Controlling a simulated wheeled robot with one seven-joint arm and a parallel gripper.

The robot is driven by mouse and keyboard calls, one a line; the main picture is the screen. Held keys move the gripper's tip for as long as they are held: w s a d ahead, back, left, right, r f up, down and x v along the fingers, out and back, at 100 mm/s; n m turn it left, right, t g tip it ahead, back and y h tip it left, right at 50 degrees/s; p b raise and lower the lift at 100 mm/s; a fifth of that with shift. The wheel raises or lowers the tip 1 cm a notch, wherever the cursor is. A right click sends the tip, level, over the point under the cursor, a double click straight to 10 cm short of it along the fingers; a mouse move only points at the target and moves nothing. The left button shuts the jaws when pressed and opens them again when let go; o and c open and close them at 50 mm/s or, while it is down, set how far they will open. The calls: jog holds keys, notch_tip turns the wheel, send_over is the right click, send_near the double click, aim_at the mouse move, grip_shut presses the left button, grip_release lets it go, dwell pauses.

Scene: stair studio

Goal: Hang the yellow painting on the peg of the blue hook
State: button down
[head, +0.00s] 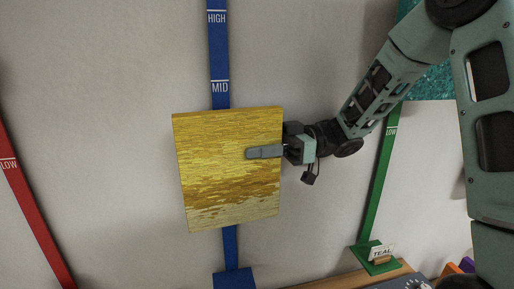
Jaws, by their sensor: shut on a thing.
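The yellow painting (220,170) is a flat panel with yellow and ochre streaks, slightly tilted, in the middle of the head view. My gripper (264,152) is shut on its right edge, with one finger across the front face. The painting is in front of the blue strip (220,55), which carries the marks HIGH and MID above the painting. The strip shows again below the painting and ends in a blue base (234,279). The painting hides the middle of the strip. I see no peg, and I cannot tell whether the painting touches the strip.
A red strip (30,200) marked LOW is at the left. A wooden surface (345,281) is at the bottom. Bare wall surrounds the painting.

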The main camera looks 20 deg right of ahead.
aim_at(257, 109)
dwell(0.3)
jog(key=c, duration=1.1)
grip_release()
jog(key=shift+f, duration=0.1)
jog(key=shift+o, duration=0.2)
notch_tip(257, 109, up, 10)
jog(key=b, duration=0.2)
jog(key=shift+b, duration=0.35)
